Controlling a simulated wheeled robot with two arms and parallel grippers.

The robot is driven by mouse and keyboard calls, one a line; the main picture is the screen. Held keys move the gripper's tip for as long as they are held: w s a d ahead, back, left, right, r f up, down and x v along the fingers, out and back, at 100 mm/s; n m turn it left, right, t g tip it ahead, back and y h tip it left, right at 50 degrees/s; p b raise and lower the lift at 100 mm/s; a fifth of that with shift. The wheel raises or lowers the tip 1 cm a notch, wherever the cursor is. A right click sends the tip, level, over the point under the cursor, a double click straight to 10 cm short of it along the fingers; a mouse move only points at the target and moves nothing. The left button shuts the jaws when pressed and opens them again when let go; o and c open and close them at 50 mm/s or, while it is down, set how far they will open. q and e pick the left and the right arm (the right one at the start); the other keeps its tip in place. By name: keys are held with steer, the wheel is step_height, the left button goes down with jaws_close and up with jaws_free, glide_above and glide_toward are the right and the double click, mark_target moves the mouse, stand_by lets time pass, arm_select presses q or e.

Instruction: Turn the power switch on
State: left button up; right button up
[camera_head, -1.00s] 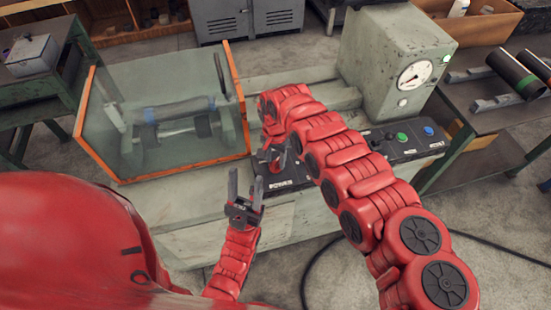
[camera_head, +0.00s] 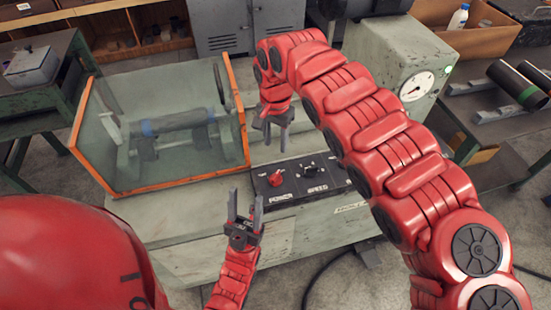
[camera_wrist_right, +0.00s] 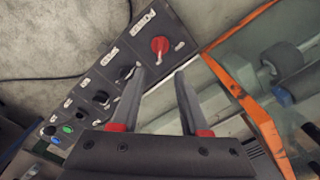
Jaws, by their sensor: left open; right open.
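The power switch (camera_head: 275,179) is a red rotary knob at the left end of the black control panel (camera_head: 283,200), above the POWER label. It also shows in the right wrist view (camera_wrist_right: 160,45), beyond my right fingertips and apart from them. I cannot tell which setting it points to. My right gripper (camera_head: 276,138) is open and empty, above and behind the panel near the guard's right edge. Its spread fingers also show in the right wrist view (camera_wrist_right: 160,74). My left gripper (camera_head: 245,206) is open and empty, in front of the panel's left end.
A clear guard with an orange frame (camera_head: 247,125) stands left of the panel, with a pipe (camera_head: 180,120) behind it. A black speed knob (camera_head: 310,169) sits right of the switch. A grey-green housing with a gauge (camera_head: 416,86) stands behind, partly hidden by my right arm.

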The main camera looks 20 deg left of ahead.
steer(key=shift+r, duration=1.55)
